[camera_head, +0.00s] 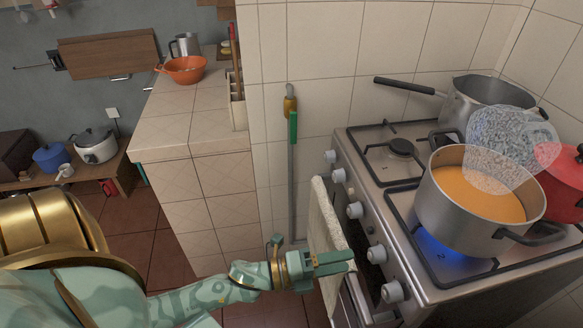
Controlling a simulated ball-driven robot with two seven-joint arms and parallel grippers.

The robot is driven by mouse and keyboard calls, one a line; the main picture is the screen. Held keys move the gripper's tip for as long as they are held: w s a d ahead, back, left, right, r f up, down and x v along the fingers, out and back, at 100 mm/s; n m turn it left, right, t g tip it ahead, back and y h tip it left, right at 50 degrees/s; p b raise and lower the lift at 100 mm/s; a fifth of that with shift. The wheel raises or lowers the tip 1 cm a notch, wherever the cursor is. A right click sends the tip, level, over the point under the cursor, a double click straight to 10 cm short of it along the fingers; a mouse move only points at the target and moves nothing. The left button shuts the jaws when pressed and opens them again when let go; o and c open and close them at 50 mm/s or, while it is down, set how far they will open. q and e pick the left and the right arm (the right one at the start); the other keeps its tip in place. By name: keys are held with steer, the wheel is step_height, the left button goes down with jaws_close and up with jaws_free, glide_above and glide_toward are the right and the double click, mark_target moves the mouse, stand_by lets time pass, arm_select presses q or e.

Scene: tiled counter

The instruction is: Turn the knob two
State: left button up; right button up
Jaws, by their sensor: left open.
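A row of several round, pale knobs runs along the slanted front of the stove (350,150). The farthest knob (331,157) and the one beside it (339,175) are at the far end. A middle knob (354,210) follows, then another knob (376,255) and the nearest knob (393,292). I cannot tell which one counts as knob two. My left gripper (350,262) is open and empty, just left of the two nearest knobs and apart from them. Its fingers point right, in front of the hanging towel (326,225). My right gripper is out of view.
A steel pot (440,205) of orange soup stands over a blue flame (433,247). A mottled translucent shape (510,140) overlaps its far side. A saucepan (455,107) and a red pot (565,180) stand behind. A tiled counter (170,132) lies left; floor separates it from the stove.

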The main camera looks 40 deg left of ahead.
arm_select(q)
steer(key=v, duration=1)
steer(key=shift+s+a, duration=0.15)
steer(key=s+a+f+n+g+y, duration=0.1)
steer(key=s+a+f+n+y, duration=0.3)
steer(key=f, duration=0.4)
steer(key=s+a+f+n+g+y, duration=0.2)
steer(key=a+f+n+y, duration=0.15)
steer(key=f+n, duration=0.4)
steer(key=s+a+f+n+g+y, duration=0.1)
steer(key=s+a+f+n+y, duration=0.2)
steer(key=f, duration=0.6)
steer(key=s+f+n+g+y, duration=0.2)
steer(key=s+f+n+g, duration=0.55)
steer(key=s+f, duration=0.75)
steer(key=s+d+f+n+g, duration=0.1)
steer(key=s+d+g, duration=0.1)
steer(key=s+d, duration=0.7)
steer(key=shift+s+n+g+h, duration=0.2)
steer(key=shift+n+g+h, duration=0.15)
steer(key=shift+n, duration=0.05)
